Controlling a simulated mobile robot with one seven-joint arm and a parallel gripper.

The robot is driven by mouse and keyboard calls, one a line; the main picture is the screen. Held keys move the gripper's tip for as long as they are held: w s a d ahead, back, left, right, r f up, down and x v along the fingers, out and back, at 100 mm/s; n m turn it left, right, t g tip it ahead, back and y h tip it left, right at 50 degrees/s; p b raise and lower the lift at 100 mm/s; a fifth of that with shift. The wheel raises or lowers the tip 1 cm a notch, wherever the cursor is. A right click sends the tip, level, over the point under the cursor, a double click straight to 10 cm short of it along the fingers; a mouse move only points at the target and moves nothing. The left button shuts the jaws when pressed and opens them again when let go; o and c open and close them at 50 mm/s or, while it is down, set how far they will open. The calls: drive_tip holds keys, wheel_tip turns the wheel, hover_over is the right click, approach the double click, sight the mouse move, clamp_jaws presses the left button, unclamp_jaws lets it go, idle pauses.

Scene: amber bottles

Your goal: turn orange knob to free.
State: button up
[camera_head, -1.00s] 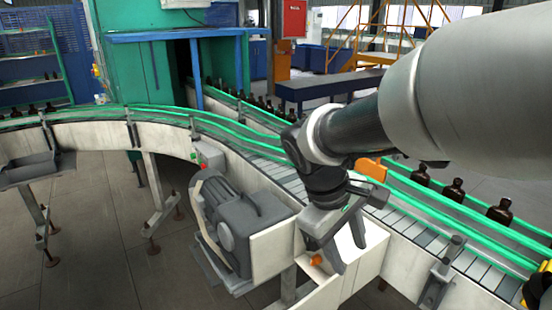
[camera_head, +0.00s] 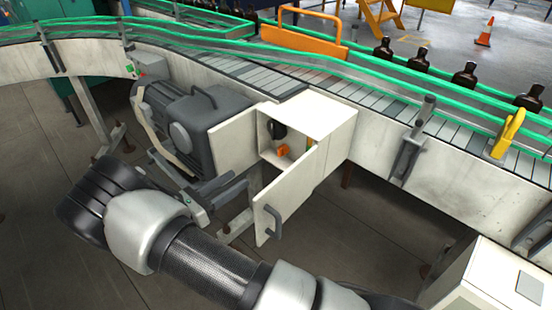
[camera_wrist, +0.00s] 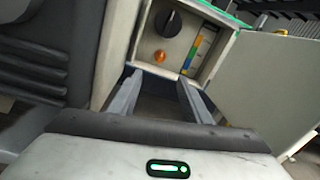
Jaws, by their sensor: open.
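The orange knob (camera_head: 284,150) is inside an open white box (camera_head: 318,110) on the conveyor's side. It also shows in the wrist view (camera_wrist: 159,56), below a larger black knob (camera_wrist: 168,22) and left of a coloured strip (camera_wrist: 195,52). I cannot tell which setting it marks. The box's door (camera_head: 287,192), with a grey handle, stands open toward the viewer; a pale panel (camera_wrist: 285,80) shows at the right in the wrist view. My gripper (camera_wrist: 158,90) is open and empty, its fingers pointing toward the box and apart from the knob.
A dark motor (camera_head: 190,120) and a pale panel (camera_head: 235,140) stand left of the box. The conveyor (camera_head: 380,95) runs behind, with brown bottles (camera_head: 464,75), an orange bar (camera_head: 300,42) and a yellow clamp (camera_head: 510,133). The floor in front is mostly clear.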

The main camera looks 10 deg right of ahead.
sight(278, 154)
drive_tip(key=x, duration=1.7)
drive_tip(key=shift+d+b, duration=0.15)
drive_tip(key=shift+b, duration=0.25)
drive_tip(key=c, duration=1)
drive_tip(key=shift+c, duration=0.2)
